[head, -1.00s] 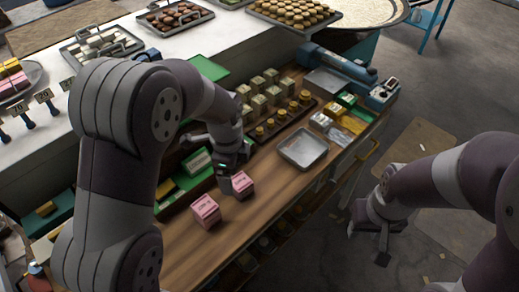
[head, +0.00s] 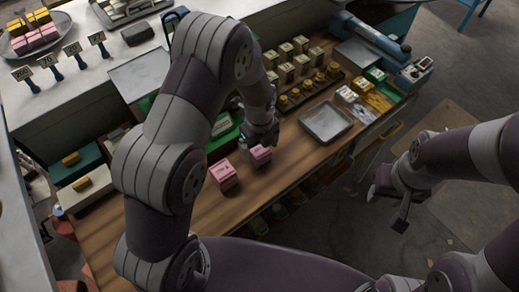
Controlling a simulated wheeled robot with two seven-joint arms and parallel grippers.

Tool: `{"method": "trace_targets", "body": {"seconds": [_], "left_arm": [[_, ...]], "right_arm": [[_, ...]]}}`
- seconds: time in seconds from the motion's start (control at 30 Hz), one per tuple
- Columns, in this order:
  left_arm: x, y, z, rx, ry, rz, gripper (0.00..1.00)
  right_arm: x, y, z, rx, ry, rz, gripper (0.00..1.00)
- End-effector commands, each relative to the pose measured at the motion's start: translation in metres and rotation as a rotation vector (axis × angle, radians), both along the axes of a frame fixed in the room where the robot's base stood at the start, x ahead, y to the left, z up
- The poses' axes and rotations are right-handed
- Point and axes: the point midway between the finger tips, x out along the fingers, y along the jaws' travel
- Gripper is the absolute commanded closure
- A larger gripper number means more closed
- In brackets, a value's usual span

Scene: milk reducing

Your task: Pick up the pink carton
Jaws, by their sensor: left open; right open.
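Two pink cartons sit on the wooden counter (head: 205,215). One pink carton (head: 225,177) stands nearer and to the left, with nothing touching it. The other pink carton (head: 261,155) stands a little further back and to the right. My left gripper (head: 256,145) is open, pointing down right at this second carton. Whether its fingers touch the carton cannot be told. My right gripper (head: 386,198) is open and empty, out over the floor beyond the counter's right edge.
A metal tray (head: 326,122) lies right of the cartons. Rows of small cartons (head: 287,72) and yellow-topped jars (head: 308,86) stand behind. A green box (head: 222,131) lies left of my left gripper. The counter in front of the cartons is clear.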

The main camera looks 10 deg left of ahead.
Motion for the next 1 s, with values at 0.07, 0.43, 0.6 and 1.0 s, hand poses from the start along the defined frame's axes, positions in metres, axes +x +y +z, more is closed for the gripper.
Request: {"method": "trace_targets", "body": {"seconds": [0.07,0.43,0.6,1.0], "left_arm": [[-0.001,0.000,-0.010,0.001,0.003,0.000,0.12],[0.000,0.000,-0.020,0.001,-0.001,0.001,0.38],[0.000,0.000,-0.019,0.000,-0.001,0.001,0.71],[0.001,0.000,-0.004,0.000,-0.005,0.001,0.71]], "right_arm": [[0.000,0.000,0.005,0.000,0.000,0.000,0.57],[0.000,0.000,0.005,0.000,0.001,0.000,0.57],[0.000,0.000,0.005,0.000,0.000,0.000,0.57],[0.000,0.000,-0.002,0.000,0.000,0.000,0.57]]}}
